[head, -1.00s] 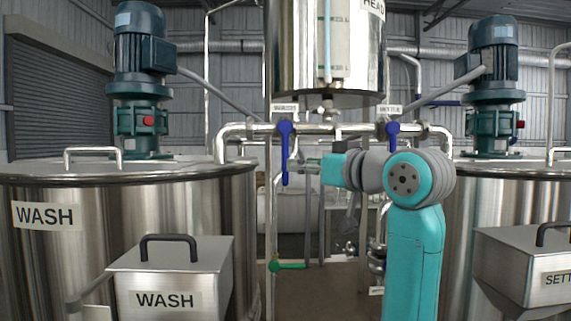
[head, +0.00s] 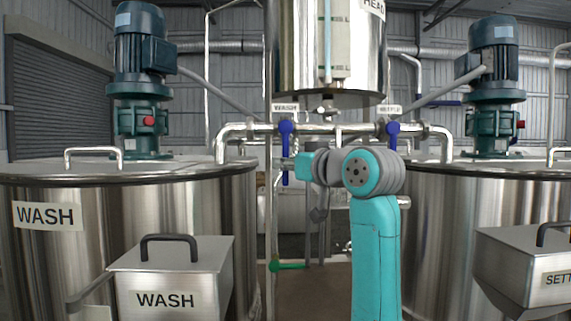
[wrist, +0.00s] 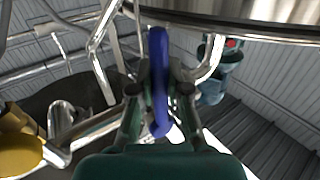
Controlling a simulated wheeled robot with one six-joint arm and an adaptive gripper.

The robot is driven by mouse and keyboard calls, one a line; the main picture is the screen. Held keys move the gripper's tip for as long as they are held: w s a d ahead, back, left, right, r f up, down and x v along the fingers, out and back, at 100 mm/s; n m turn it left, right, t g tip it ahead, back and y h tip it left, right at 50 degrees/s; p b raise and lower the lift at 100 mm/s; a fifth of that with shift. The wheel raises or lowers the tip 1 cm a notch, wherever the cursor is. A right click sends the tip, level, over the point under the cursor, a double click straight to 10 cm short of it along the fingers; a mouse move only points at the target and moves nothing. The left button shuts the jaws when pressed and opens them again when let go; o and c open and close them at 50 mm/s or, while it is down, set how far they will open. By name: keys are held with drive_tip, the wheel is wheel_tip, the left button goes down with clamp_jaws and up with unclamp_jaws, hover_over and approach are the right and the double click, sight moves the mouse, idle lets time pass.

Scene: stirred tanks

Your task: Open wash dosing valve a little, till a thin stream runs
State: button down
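The wash dosing valve has a blue lever (head: 286,134) hanging straight down from the horizontal steel pipe, under a small label reading WASH (head: 285,107). In the wrist view the lever (wrist: 158,75) stands between my two fingertips, with a gap on each side. My gripper (head: 290,162) is open at the lower part of the lever in the head view, and partly covers it. It also shows in the wrist view (wrist: 159,92). No stream shows in either view.
A second blue lever (head: 393,134) hangs to the right on the same pipe. The steel head tank (head: 300,50) is above. A green-handled valve (head: 289,266) sits low. The WASH tank (head: 190,200) is left, another tank (head: 440,205) right.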

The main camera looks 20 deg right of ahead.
drive_tip(key=shift+a, duration=0.1)
idle(0.3)
drive_tip(key=shift+w+a+r+m+t+h, duration=0.3)
drive_tip(key=shift+a+m+t, duration=0.55)
drive_tip(key=shift+m, duration=0.75)
drive_tip(key=shift+w+a+r+m+t+h, duration=0.15)
drive_tip(key=shift+a+r+m+t+h, duration=0.25)
drive_tip(key=shift+a+m+t, duration=0.85)
drive_tip(key=shift+w+a+r+m+t+h, duration=0.2)
drive_tip(key=shift+a+r+m+t, duration=0.25)
drive_tip(key=shift+m, duration=1.5)
drive_tip(key=c, duration=1.1)
unclamp_jaws()
drive_tip(key=shift+c, duration=0.2)
